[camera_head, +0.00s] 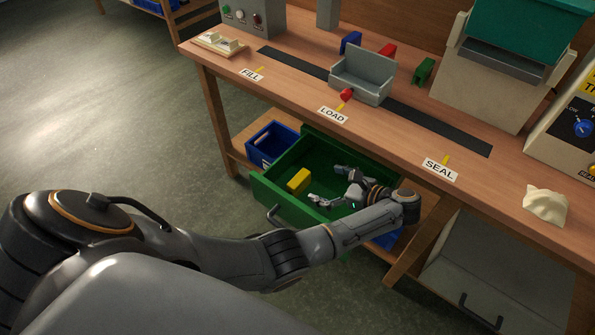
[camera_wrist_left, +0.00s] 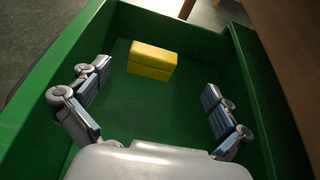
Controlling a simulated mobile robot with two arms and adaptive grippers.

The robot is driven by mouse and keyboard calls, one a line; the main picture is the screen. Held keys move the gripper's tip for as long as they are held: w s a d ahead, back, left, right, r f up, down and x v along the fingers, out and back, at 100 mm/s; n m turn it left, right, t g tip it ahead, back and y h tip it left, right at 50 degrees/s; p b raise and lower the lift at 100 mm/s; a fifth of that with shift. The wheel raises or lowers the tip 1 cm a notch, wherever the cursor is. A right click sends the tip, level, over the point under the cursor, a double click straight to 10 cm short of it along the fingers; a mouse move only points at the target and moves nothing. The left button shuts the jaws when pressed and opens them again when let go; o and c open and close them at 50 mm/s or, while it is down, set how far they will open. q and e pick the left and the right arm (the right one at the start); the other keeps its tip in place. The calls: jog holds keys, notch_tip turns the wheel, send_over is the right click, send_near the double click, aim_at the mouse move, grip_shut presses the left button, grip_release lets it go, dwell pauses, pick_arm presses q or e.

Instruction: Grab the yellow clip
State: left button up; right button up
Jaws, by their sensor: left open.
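The yellow clip (camera_head: 298,181) is a small yellow block lying on the floor of the open green drawer (camera_head: 262,189), near its left end. In the left wrist view the yellow clip (camera_wrist_left: 152,60) lies ahead of the fingers, a little left of the middle, close to the drawer's far wall. My left gripper (camera_head: 325,183) reaches over the drawer to the right of the clip. In the left wrist view my left gripper (camera_wrist_left: 155,100) is open, with its fingers spread and nothing between them. The clip is apart from both fingers. My right gripper is not in view.
The drawer walls (camera_wrist_left: 45,75) rise around the gripper. A blue bin (camera_head: 272,143) stands beside the drawer on the lower shelf. The workbench (camera_head: 300,95) overhangs the drawer's back, carrying a grey holder (camera_head: 363,75) and blue, red and green clips. The drawer floor around the yellow clip is clear.

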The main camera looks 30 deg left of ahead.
aim_at(299, 178)
pick_arm(q)
jog(key=x, duration=0.5)
jog(key=shift+a, duration=0.15)
jog(key=x, duration=0.4)
jog(key=shift+s+a+f+p, duration=0.3)
jog(key=shift+f+p, duration=0.05)
jog(key=shift+p, duration=0.05)
jog(key=shift+a+f, duration=0.15)
jog(key=shift+a, duration=0.15)
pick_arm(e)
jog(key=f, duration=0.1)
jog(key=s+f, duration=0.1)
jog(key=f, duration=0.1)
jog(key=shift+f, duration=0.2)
pick_arm(q)
jog(key=c, duration=0.9)
